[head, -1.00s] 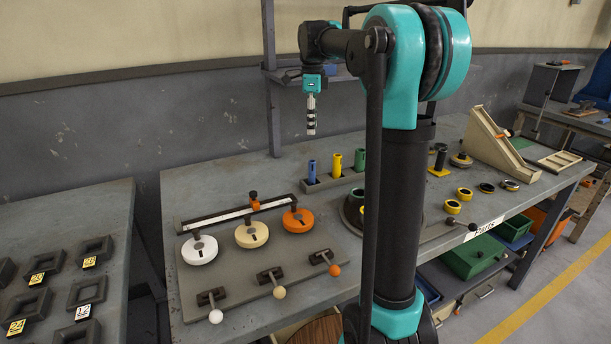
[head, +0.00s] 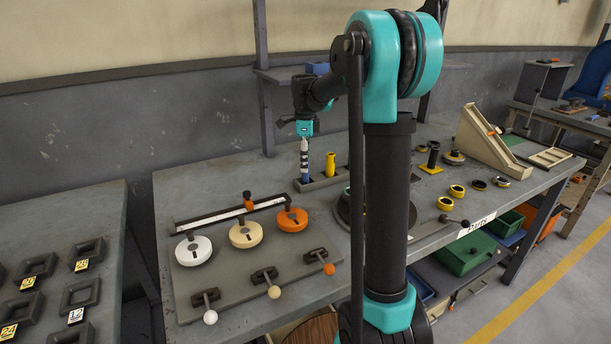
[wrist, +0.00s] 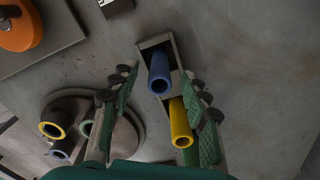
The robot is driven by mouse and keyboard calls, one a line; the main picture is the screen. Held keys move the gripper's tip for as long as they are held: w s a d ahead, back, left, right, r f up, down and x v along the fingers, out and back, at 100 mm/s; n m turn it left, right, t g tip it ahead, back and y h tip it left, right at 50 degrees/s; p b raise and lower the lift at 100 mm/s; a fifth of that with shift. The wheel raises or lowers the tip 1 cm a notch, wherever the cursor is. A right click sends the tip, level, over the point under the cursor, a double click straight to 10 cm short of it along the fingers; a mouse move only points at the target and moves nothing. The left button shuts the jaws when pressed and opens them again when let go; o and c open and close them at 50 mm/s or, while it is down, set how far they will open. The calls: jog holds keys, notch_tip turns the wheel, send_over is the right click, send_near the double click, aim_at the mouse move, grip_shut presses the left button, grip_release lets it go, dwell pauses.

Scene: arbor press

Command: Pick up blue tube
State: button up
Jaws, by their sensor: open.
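The blue tube (head: 304,177) stands upright in the left end of a grey rack (head: 322,184), with its upper part overlapped by my gripper (head: 304,147) in the head view. In the wrist view the blue tube (wrist: 160,70) shows its open end, with the rack (wrist: 156,42) around its base. My gripper (wrist: 163,85) is open and empty. Its two green-padded fingers spread to either side, and the blue tube appears between and slightly beyond the tips. I see no contact between fingers and tube.
A yellow tube (head: 330,164) stands close beside the blue one in the same rack, and in the wrist view the yellow tube (wrist: 181,123) lies near the right finger. An orange disc (head: 292,220) sits on a plate in front.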

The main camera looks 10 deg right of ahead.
jog(key=shift+f, duration=0.35)
jog(key=shift+c, duration=0.2)
grip_shut()
jog(key=shift+r, duration=0.1)
